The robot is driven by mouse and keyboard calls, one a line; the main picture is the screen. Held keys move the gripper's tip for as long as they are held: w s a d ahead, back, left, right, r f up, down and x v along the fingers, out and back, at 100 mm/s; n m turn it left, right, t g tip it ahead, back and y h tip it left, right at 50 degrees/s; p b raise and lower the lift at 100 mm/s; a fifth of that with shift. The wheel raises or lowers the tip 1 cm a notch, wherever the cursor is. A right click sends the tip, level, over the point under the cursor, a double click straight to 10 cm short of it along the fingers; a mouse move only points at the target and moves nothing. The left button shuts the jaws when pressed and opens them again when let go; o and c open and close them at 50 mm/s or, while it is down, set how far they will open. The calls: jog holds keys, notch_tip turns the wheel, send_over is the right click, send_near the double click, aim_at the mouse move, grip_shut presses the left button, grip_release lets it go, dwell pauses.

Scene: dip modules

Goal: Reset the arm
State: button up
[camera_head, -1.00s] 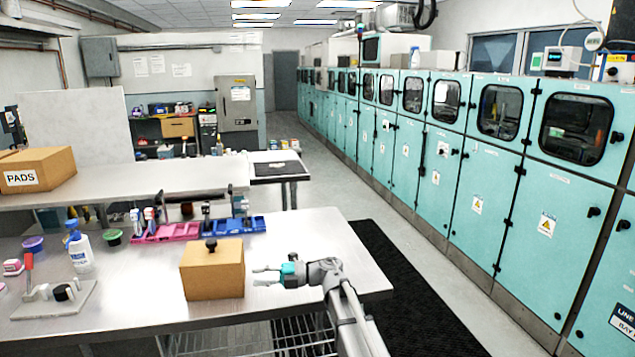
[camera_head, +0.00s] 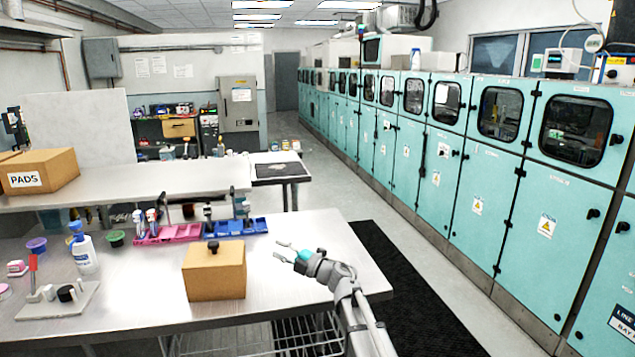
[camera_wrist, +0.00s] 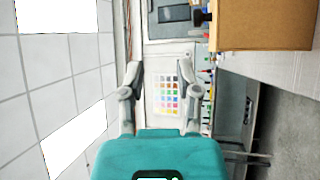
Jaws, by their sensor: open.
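My gripper (camera_head: 285,252) is open and empty in the head view. It is held above the metal workbench (camera_head: 140,318), to the right of a cardboard box (camera_head: 214,274) with a dark knob on top, and apart from it. In the wrist view my gripper (camera_wrist: 131,78) shows its two fingers spread with nothing between them. The view is turned on its side, and the cardboard box (camera_wrist: 265,24) shows at the upper right.
Pink (camera_head: 170,233) and blue (camera_head: 235,228) bins stand behind the box. A white bottle (camera_head: 84,254) and a red-handled device (camera_head: 55,298) are at the left. Teal cabinets (camera_head: 490,190) line the right side, beyond a black floor mat (camera_head: 400,290).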

jog(key=w+d+f+m+t+h+p, duration=0.1)
jog(key=w+d+m+t+h, duration=0.1)
jog(key=d+m+t+h, duration=0.55)
jog(key=w+d+f+m+t+h+p, duration=0.1)
jog(key=w+d+m+t+h, duration=0.1)
jog(key=d+m+h, duration=0.95)
jog(key=s+d+f+m+g+h+p, duration=0.2)
jog(key=s+d+f+m+g+h, duration=0.1)
jog(key=s+d+f+m+g, duration=0.95)
jog(key=s+a+f+n+g+y, duration=0.1)
jog(key=s+a+g, duration=0.1)
jog(key=s, duration=0.6)
jog(key=s+a+f+n+g+y+p, duration=0.1)
jog(key=s+a+g+y, duration=0.1)
jog(key=s, duration=0.6)
jog(key=shift+s+a+f+g, duration=0.3)
jog(key=shift+f+g, duration=0.1)
jog(key=shift+g, duration=0.3)
jog(key=shift+w, duration=0.1)
